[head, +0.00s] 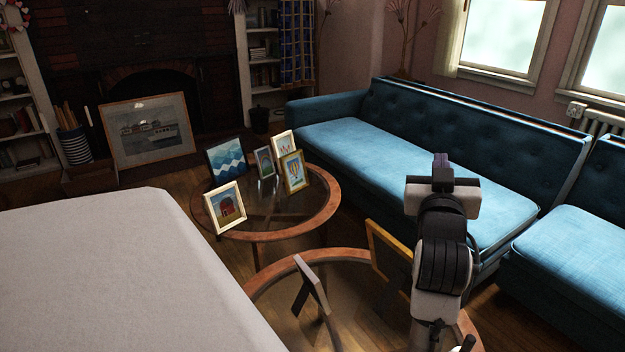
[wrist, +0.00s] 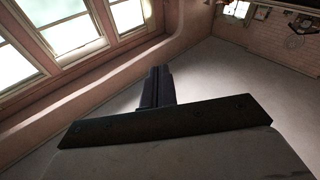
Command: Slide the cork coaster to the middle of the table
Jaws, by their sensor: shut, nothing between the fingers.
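I see no cork coaster in either view. Two round tables with wooden rims and dark glass tops are in the head view: one table (head: 262,235) in the middle, the other table (head: 268,273) nearer, partly hidden by my arm. I cannot tell which table the task means. My gripper (wrist: 158,78) shows in the wrist view with its dark fingers together, holding nothing. It is raised at the right of the head view, in front of the blue sofa, apart from both tables, and the wrist view looks towards windows and walls.
Several picture frames, including a red-barn picture (head: 226,207), stand on the middle table. More frames stand on the nearer table. A large pale surface (head: 110,270) fills the lower left. A blue sofa (head: 420,150) runs behind. A boat picture (head: 149,131) leans by the fireplace.

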